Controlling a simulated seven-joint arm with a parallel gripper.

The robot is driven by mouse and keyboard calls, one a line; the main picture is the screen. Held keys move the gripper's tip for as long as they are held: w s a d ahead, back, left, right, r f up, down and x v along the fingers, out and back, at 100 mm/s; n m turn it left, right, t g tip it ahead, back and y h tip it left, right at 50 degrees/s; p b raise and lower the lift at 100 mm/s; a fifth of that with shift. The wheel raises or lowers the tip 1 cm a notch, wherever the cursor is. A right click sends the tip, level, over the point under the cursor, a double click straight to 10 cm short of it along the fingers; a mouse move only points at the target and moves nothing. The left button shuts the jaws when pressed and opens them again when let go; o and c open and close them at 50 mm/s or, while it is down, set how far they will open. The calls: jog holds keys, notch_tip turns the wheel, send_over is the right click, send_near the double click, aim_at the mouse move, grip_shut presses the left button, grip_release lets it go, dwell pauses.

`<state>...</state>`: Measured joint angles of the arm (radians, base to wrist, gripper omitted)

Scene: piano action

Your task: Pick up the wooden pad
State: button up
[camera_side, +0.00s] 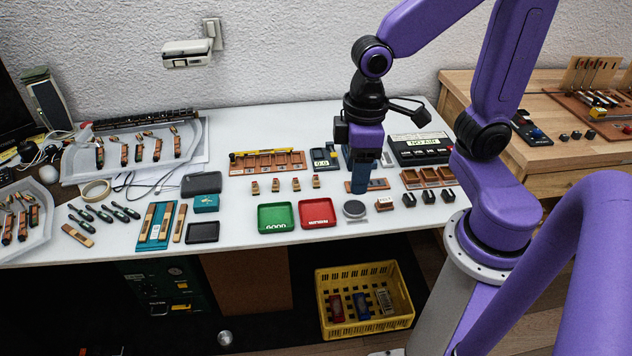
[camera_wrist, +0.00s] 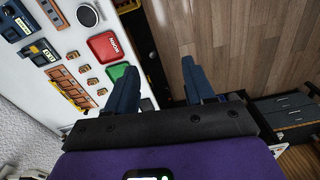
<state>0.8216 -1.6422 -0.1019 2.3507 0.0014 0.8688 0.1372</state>
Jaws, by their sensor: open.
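My gripper (camera_side: 362,178) hangs over the right part of the white table in the side view, pointing down. In the wrist view its two dark blue fingers (camera_wrist: 160,85) stand apart with nothing between them. A flat brown wooden piece (camera_side: 380,184) shows behind the fingers, partly hidden by them. Another slim wooden piece (camera_side: 77,235) lies bare at the table's left front, beside several dark-handled tools. I cannot tell for sure which one is the wooden pad. The left piece is well away from my gripper.
A green tray (camera_side: 277,218) and a red tray (camera_side: 317,213) lie near the front edge. A wooden rack (camera_side: 267,163) stands behind small blocks. A teal mat (camera_side: 157,225) holds strips. A yellow crate (camera_side: 365,300) is below the table.

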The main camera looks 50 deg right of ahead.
jog(key=w+d+f+m, duration=0.2)
jog(key=w+m, duration=0.3)
jog(key=w, duration=0.4)
jog(key=m, duration=1.2)
send_over(316, 178)
notch_tip(316, 178, down, 10)
jog(key=r, duration=0.1)
notch_tip(316, 178, down, 11)
jog(key=shift+s+f, duration=0.15)
jog(key=shift+f, duration=3.2)
grip_shut()
